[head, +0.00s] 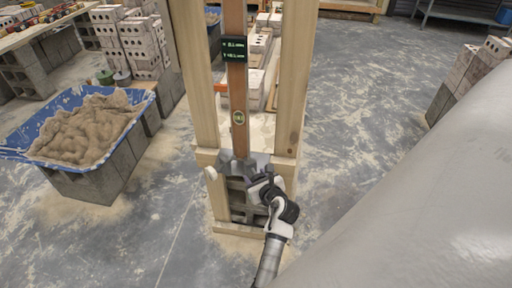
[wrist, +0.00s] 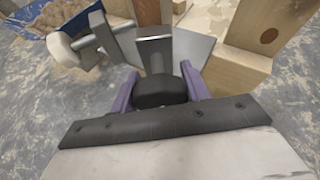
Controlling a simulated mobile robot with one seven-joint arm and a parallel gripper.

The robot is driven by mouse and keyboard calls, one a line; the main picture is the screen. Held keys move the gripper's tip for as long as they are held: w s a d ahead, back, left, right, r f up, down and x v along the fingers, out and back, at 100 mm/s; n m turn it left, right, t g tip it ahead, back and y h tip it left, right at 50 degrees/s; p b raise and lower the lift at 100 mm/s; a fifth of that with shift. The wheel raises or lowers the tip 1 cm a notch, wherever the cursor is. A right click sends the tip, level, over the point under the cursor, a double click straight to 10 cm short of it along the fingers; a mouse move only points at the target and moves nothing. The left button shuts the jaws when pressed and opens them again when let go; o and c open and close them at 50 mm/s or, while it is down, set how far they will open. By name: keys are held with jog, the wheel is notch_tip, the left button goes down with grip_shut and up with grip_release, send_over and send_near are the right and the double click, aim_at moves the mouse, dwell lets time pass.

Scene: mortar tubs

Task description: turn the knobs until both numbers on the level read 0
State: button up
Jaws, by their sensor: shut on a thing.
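The level's dark display (head: 234,50) is on the upper part of a brown wooden post (head: 237,95). It shows two lines of green digits, too small to read surely. A grey metal bracket (head: 235,165) holds the post's foot. A white round knob (head: 210,173) is at the bracket's left, and it also shows in the wrist view (wrist: 62,48). My gripper (head: 262,183) is at the bracket's front right. In the wrist view its purple fingers (wrist: 156,88) are shut on a black knob (wrist: 160,92), one finger on each side.
Pale wooden uprights (head: 292,80) flank the post closely on both sides. A blue mortar tub (head: 130,97) on grey blocks stands at the left. Stacked bricks (head: 130,45) are behind it. A large grey surface (head: 430,190) fills the lower right. Floor between is open.

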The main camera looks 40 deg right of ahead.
jog(key=shift+n, duration=0.4)
dwell(0.3)
jog(key=o, duration=1)
jog(key=v, duration=0.7)
jog(key=b+v, duration=0.1)
jog(key=v, duration=0.5)
jog(key=shift+s+a+r+b, duration=0.15)
jog(key=shift+s+a+b, duration=0.15)
jog(key=shift+a, duration=0.05)
